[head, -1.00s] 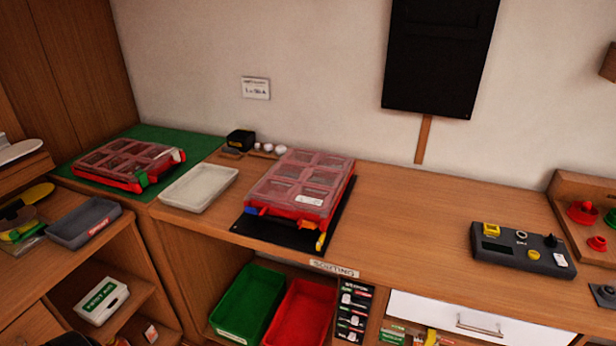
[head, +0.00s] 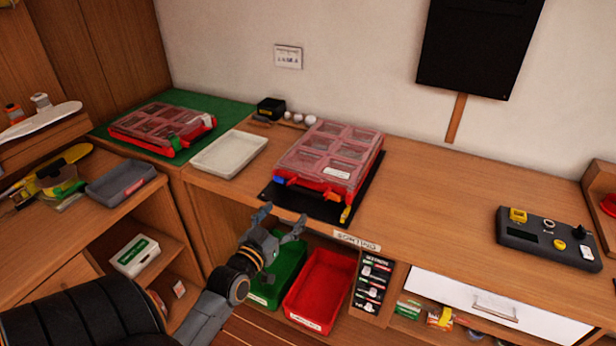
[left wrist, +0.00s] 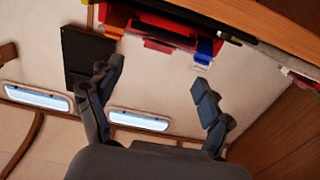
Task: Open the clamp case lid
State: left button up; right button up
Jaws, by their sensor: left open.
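A red case (head: 326,160) with a clear, divided lid lies shut on a black mat (head: 293,201) on the counter. A similar red case (head: 160,131) lies shut on a green mat (head: 111,121) at the left. I cannot tell which is the clamp case. My left gripper (head: 282,217) is open and empty, in front of the counter below the nearer case. In the left wrist view the blue latch (left wrist: 206,47) shows beyond the open fingers (left wrist: 157,74). My right gripper is not in view.
A pale tray (head: 229,154) stands between the cases. A control box (head: 548,240) sits at the right, with clear counter before it. Under the counter are a green bin (head: 268,288) and a red bin (head: 320,290). A grey tray (head: 121,182) lies at the left.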

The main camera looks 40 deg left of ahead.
aim_at(310, 176)
pick_arm(q)
jog(key=x, duration=0.4)
jog(key=r+p+x, duration=0.1)
jog(key=x, duration=0.4)
jog(key=r+x, duration=0.1)
jog(key=x, duration=0.3)
jog(key=shift+w+a+r+p, duration=0.15)
jog(key=shift+w+p, duration=0.25)
jog(key=shift+w, duration=0.05)
